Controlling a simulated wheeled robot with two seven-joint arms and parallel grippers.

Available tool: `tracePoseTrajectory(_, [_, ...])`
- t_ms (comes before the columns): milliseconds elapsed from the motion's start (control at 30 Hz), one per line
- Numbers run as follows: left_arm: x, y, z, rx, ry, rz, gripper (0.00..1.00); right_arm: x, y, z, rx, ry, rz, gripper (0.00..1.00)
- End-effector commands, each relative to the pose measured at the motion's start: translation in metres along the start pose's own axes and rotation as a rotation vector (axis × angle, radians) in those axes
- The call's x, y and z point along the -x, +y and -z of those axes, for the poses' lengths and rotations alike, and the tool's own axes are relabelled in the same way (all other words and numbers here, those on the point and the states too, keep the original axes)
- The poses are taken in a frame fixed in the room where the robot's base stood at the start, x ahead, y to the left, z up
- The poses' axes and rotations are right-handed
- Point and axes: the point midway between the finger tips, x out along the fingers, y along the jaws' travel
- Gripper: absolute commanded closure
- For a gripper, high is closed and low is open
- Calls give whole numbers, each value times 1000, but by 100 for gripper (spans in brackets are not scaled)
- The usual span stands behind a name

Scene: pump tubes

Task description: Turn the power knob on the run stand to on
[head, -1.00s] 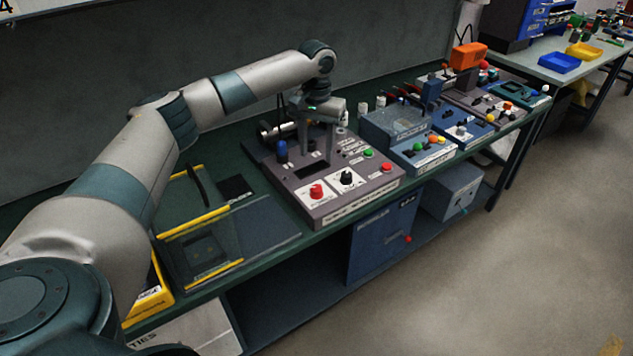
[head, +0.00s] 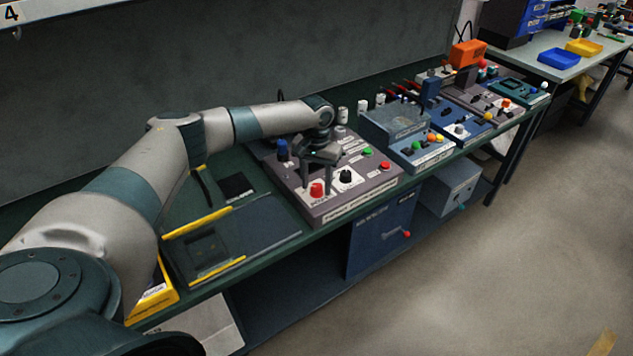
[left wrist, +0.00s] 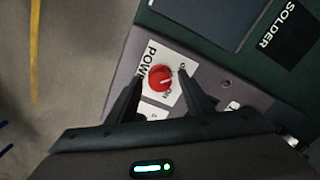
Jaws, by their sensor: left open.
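The run stand (head: 372,203) is a grey box with a sloped control panel on the bench. Its red power knob (head: 317,189) sits on a white plate at the panel's front left. It also shows in the left wrist view (left wrist: 160,78), beside a partly hidden label starting "POW", with a white pointer mark toward the right. The small position labels are hard to read. My left gripper (head: 317,187) is open, pointing down over the knob. In the left wrist view its fingers (left wrist: 158,80) lie on either side of the knob; I cannot tell whether they touch it. My right gripper is out of view.
A black knob (head: 345,176) is close to the right of the red one. A blue-grey station (head: 395,125) stands to the right.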

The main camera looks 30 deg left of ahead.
Motion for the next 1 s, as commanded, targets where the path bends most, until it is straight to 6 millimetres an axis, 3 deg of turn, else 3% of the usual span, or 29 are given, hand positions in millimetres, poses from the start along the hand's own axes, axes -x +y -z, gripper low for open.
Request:
tracePoseTrajectory(167, [0, 0, 0, 0, 0, 0, 54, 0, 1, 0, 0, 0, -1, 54])
tracePoseTrajectory(333, [0, 0, 0, 0, 0, 0, 92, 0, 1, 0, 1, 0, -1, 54])
tracePoseTrajectory(367, [0, 0, 0, 0, 0, 0, 95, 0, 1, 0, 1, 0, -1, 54])
tracePoseTrajectory(767, [1, 0, 0, -39, -1, -1, 95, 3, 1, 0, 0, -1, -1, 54])
tracePoseTrajectory(1000, [2, 0, 0, -153, -2, -2, 95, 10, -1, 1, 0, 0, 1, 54])
